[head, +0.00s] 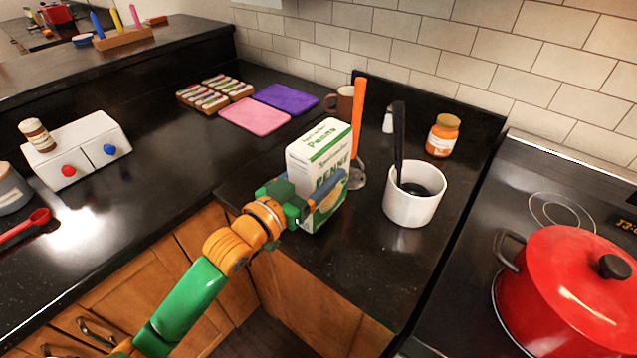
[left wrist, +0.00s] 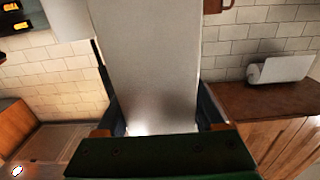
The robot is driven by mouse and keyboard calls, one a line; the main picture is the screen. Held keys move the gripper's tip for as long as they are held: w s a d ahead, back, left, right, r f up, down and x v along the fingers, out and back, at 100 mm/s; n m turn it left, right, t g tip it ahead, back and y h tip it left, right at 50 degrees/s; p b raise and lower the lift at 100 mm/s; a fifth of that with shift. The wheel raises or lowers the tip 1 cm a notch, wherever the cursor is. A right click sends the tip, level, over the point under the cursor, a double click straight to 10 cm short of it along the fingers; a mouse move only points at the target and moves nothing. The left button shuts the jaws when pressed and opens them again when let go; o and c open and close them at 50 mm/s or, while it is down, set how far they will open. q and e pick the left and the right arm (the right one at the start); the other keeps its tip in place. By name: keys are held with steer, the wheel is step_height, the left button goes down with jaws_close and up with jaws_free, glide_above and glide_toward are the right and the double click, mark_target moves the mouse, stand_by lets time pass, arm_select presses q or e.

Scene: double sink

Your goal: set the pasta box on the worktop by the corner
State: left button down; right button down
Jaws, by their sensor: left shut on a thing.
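The white and green pasta box (head: 318,152) is upright at the front part of the black worktop (head: 357,262), near its inner corner. My left gripper (head: 314,196) is shut on the lower part of the box from the front left. In the left wrist view the box (left wrist: 150,60) fills the middle between the two fingers (left wrist: 160,122). The gripper hides part of the box's base, so I cannot tell whether it touches the worktop. My right gripper is not in view.
A white crock (head: 414,205) with a black utensil stands right of the box. An orange-handled utensil (head: 358,115) is just behind it. A pink board (head: 254,116) and purple board (head: 287,98) lie behind left. A red pot (head: 565,290) is on the stove. The left worktop is partly clear.

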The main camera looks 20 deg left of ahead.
arm_select(q)
steer(key=shift+w+f, duration=0.1)
steer(key=shift+f, duration=1.05)
jaws_free()
steer(key=b+v, duration=0.1)
steer(key=v, duration=1.1)
